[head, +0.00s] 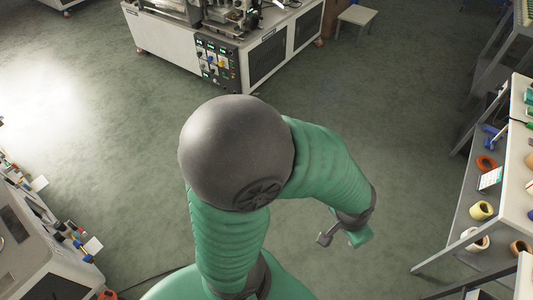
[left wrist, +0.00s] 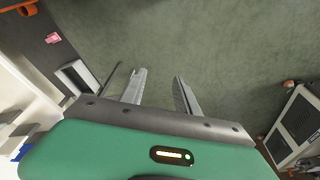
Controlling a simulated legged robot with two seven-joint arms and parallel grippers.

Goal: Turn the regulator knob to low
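No regulator knob can be made out for certain. A dark control panel (head: 217,63) with several small coloured parts and lights is on the near corner of the white machine (head: 265,45), far off at the top of the head view. The parts are too small to tell apart. My left gripper (left wrist: 160,75) is open and empty in the left wrist view, its two fingers apart over bare floor. In the head view its arm bends across the middle, and the gripper (head: 326,239) hangs low at the right, well away from the panel. My right gripper is not in view.
A shelf unit (head: 463,223) with rolls and small items stands at the right. A white bench (head: 55,265) with small coloured items is at the lower left. A stool (head: 357,16) stands near the machine. The green-grey floor (head: 120,130) between them is clear.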

